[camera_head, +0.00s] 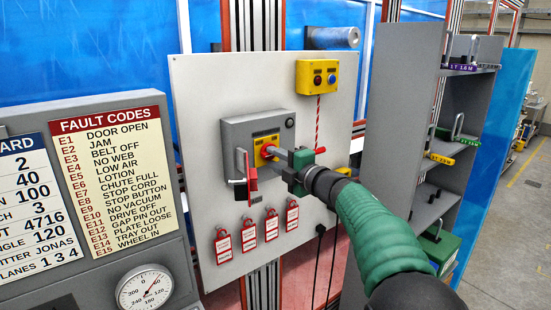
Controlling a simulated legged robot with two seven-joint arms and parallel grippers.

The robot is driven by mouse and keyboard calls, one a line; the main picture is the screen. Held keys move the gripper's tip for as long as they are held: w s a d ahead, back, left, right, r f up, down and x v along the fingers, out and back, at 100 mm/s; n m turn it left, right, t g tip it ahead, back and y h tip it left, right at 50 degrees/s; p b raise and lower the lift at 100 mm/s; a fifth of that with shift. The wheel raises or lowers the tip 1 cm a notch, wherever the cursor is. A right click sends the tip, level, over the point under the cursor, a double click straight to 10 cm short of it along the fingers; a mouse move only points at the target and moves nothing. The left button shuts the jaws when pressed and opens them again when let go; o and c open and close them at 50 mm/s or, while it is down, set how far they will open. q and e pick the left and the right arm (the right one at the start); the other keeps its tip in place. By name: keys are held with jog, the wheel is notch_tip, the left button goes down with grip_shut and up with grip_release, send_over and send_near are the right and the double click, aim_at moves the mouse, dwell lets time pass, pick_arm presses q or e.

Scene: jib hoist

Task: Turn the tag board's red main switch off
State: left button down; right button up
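The tag board (205,90) is a pale upright panel in the middle of the head view. A grey switch box (236,134) is fixed on it, with a yellow plate (259,139) on its face. The red main switch (267,151) sits on that plate, partly hidden by my gripper. My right gripper (277,154) comes in from the lower right, with its fingertips at the switch. I cannot tell whether the fingers are closed on it or just beside it. My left gripper is not in view.
A red padlock-like piece (250,180) hangs at the box's lower left, close to my gripper. Several red tags (271,225) hang below. A yellow button box (317,78) is above right. A grey shelf unit (394,100) stands right; a fault-code panel (110,180) stands left.

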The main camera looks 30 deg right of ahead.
jog(key=shift+r, duration=0.2)
jog(key=s+b, duration=0.1)
jog(key=s, duration=0.4)
jog(key=s+d+b, duration=0.1)
jog(key=s, duration=0.5)
jog(key=s+b, duration=0.1)
jog(key=s, duration=0.4)
jog(key=shift+s+d+f+b, duration=0.1)
jog(key=shift+s+d+b, duration=0.1)
jog(key=shift+s+b, duration=0.1)
